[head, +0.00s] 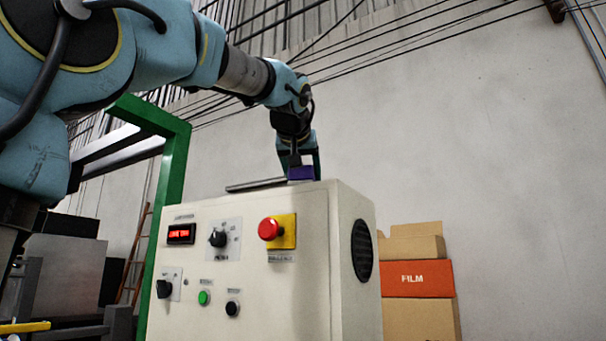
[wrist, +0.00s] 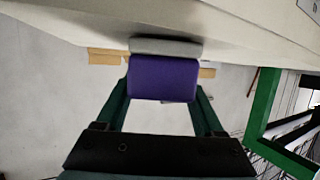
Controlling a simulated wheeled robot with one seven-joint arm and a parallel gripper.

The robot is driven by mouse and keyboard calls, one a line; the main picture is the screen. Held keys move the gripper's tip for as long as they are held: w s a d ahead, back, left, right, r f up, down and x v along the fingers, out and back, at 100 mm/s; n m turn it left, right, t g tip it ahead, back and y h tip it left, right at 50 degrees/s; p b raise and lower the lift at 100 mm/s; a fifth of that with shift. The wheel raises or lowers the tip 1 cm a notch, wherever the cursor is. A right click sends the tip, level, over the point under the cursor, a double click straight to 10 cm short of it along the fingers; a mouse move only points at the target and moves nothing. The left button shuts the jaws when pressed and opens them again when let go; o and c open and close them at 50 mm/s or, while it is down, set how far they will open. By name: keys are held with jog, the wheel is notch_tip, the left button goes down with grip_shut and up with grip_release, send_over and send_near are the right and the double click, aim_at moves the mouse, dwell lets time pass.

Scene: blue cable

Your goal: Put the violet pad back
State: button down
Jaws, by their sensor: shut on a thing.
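The violet pad (head: 301,173) is a small block at the top of the cream control cabinet (head: 260,290), near its right end. In the wrist view the violet pad (wrist: 163,78) sits between the two dark green fingers of my gripper (wrist: 165,92), which is shut on it. A grey piece (wrist: 165,46) lies right beyond the pad, against the cabinet (wrist: 240,30). I cannot tell whether the pad touches it.
A grey bar (head: 256,185) lies along the cabinet top, left of the pad. The cabinet front has a red button (head: 269,229), knobs and a red display. A green frame (head: 176,165) stands behind at left. Cardboard boxes and an orange FILM box (head: 416,279) stand at right.

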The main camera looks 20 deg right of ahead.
jog(key=shift+f, duration=0.15)
grip_release()
jog(key=shift+r, duration=0.25)
jog(key=b+v, duration=0.4)
jog(key=v, duration=0.8)
jog(key=shift+f, duration=0.1)
